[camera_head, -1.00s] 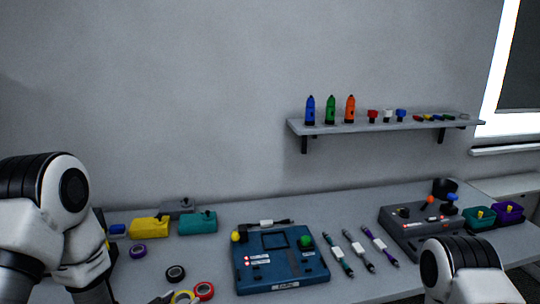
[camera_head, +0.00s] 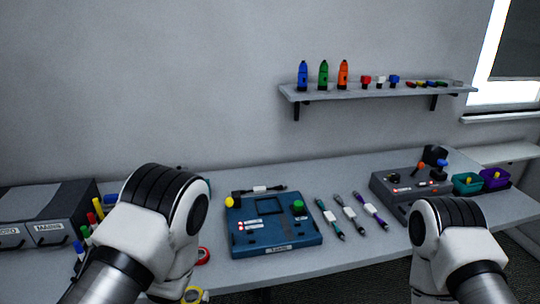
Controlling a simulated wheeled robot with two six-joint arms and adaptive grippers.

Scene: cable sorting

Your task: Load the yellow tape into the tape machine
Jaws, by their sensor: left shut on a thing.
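The yellow tape (camera_head: 193,294) shows as a ring at the bottom edge, just below my left arm. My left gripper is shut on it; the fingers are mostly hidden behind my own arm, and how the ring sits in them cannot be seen. The red tape (camera_head: 203,256) lies on the table beside my left arm. A blue machine (camera_head: 272,236) with a dark square window, a yellow knob and a green knob stands mid-table, right of my left arm. Whether it is the tape machine cannot be told, as its label is too small. My right gripper is out of view.
A grey table (camera_head: 340,255) holds several cables right of the blue machine. A grey control box (camera_head: 405,207) and teal (camera_head: 467,186) and purple (camera_head: 496,182) bins stand farther right. Grey drawers (camera_head: 45,215) and several markers (camera_head: 88,230) stand left. A shelf (camera_head: 375,90) hangs behind.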

